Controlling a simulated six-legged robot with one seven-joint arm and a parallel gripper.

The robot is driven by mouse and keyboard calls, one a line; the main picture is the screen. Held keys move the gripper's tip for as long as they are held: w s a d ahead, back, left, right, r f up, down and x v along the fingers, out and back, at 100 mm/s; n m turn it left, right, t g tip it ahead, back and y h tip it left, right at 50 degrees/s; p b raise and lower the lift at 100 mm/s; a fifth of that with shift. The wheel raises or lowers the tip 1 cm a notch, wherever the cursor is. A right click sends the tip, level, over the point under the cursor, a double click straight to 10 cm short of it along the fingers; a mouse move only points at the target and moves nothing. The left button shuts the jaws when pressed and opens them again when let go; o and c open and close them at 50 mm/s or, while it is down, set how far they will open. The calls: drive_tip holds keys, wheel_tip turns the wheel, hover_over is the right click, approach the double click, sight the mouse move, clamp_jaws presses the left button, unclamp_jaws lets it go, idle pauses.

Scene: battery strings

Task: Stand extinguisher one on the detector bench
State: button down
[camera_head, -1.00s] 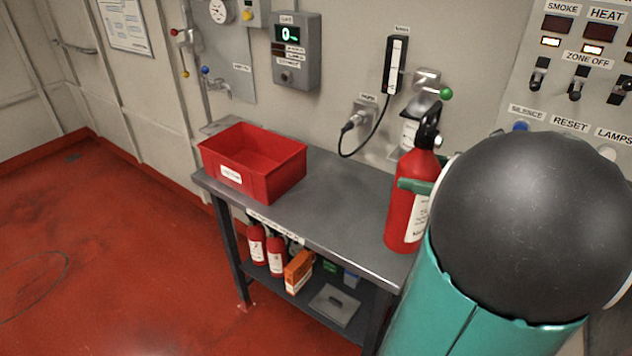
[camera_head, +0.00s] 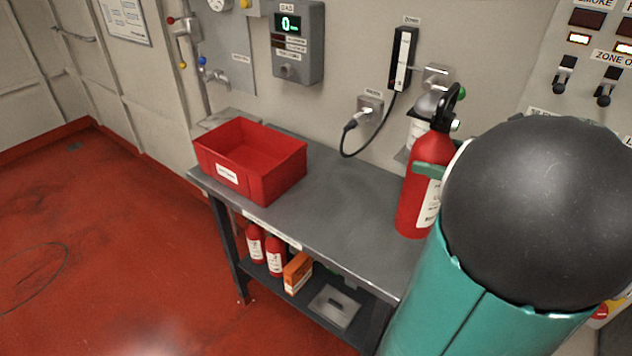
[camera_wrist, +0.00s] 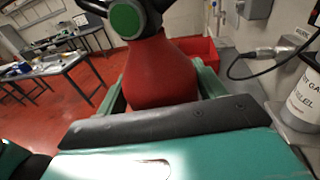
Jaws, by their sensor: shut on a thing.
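A red extinguisher (camera_head: 425,185) with a black handle and a white label is upright at the right end of the grey detector bench (camera_head: 345,205). My gripper (camera_head: 428,170) is shut on its upper body, with one green finger showing on its left side. The wrist view shows the extinguisher's red shoulder (camera_wrist: 160,75) between my green fingers (camera_wrist: 158,92). My arm hides part of the extinguisher's right side. I cannot tell whether its base touches the bench top or hangs just in front of it.
A red bin (camera_head: 265,178) stands on the bench's left part; the bench middle is clear. Small extinguishers (camera_head: 274,255), an orange box (camera_head: 298,272) and a grey lidded item (camera_head: 335,305) are on the lower shelf. A cabled socket (camera_head: 370,108) and a gas cylinder (camera_head: 420,125) are at the wall.

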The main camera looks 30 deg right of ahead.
drive_tip(key=shift+w+d, duration=0.4)
drive_tip(key=shift+w, duration=0.15)
drive_tip(key=w+a+f, duration=0.3)
drive_tip(key=w+f, duration=1)
drive_tip(key=shift+w, duration=0.25)
drive_tip(key=shift+f, duration=0.2)
drive_tip(key=shift+c, duration=1)
unclamp_jaws()
drive_tip(key=shift+f, duration=0.15)
